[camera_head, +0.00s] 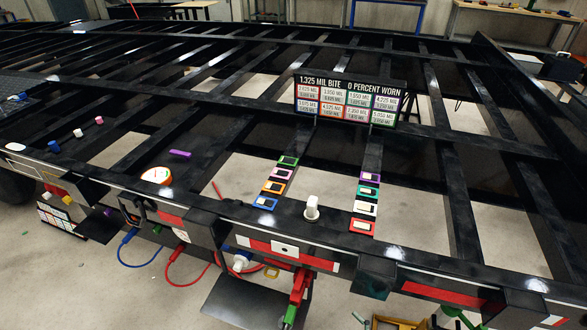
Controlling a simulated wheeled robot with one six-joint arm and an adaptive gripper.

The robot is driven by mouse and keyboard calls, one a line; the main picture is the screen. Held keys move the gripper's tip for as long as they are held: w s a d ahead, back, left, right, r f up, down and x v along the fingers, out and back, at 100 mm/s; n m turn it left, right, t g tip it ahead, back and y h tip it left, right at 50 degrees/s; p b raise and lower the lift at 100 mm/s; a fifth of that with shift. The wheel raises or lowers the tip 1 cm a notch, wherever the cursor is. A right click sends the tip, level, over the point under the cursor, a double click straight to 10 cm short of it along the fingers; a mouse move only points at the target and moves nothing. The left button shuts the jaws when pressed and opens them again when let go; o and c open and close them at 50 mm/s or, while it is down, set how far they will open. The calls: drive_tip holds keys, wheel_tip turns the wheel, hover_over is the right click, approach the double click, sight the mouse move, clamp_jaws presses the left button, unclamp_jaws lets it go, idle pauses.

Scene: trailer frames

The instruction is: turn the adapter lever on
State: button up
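I cannot tell for certain which part is the adapter lever. A red piece with a green lower end (299,287) hangs below the rear beam of the black trailer frame, at the bottom middle. A white round fitting (240,262) sticks out of the beam to its left. A white knob-like piece (312,208) stands upright on top of the beam. My gripper is not in view, so I see nothing touching these parts.
A sign board (348,100) stands on the frame behind two rows of coloured tags. A blue hose (137,262) and a red hose (188,282) loop below the beam at left. A yellow-edged box (398,323) is at the bottom. Open gaps lie between the crossbars.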

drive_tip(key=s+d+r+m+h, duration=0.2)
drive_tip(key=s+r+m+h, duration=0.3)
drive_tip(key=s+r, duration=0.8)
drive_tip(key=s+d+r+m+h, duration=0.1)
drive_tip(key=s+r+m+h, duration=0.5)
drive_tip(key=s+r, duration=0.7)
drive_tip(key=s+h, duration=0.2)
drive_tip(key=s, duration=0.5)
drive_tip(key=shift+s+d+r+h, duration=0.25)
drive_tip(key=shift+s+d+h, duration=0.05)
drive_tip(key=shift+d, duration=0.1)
